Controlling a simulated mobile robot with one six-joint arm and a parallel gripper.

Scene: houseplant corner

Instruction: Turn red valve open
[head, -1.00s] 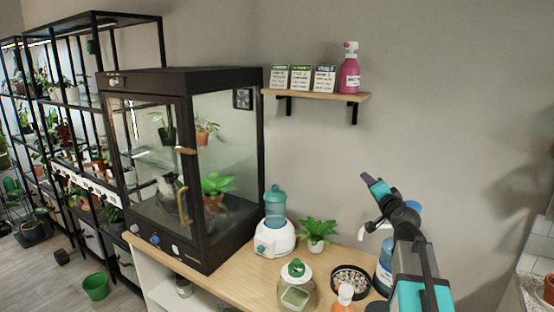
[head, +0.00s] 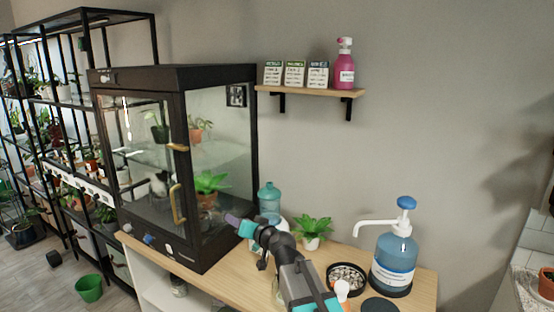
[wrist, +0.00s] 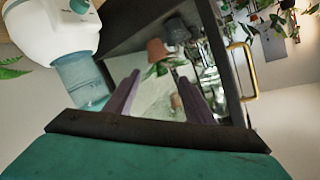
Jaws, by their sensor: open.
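I cannot make out a red valve in either view. My gripper (head: 236,222) is raised above the wooden bench, in front of the black glass cabinet (head: 222,75). In the wrist view my gripper (wrist: 160,79) shows two purple fingers spread apart with nothing held between them. The cabinet's glass and potted plants lie beyond the fingers, and its brass handle (wrist: 250,70) is to the right. In the head view my arm hides part of the bench and the white base under the teal bottle (head: 269,197).
On the wooden bench (head: 240,277) stand a small potted plant (head: 312,230), a round dark tray (head: 330,275) and a blue pump bottle (head: 393,262). A wall shelf (head: 310,92) holds cards and a pink bottle (head: 343,66). Black plant racks (head: 60,45) stand at the left.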

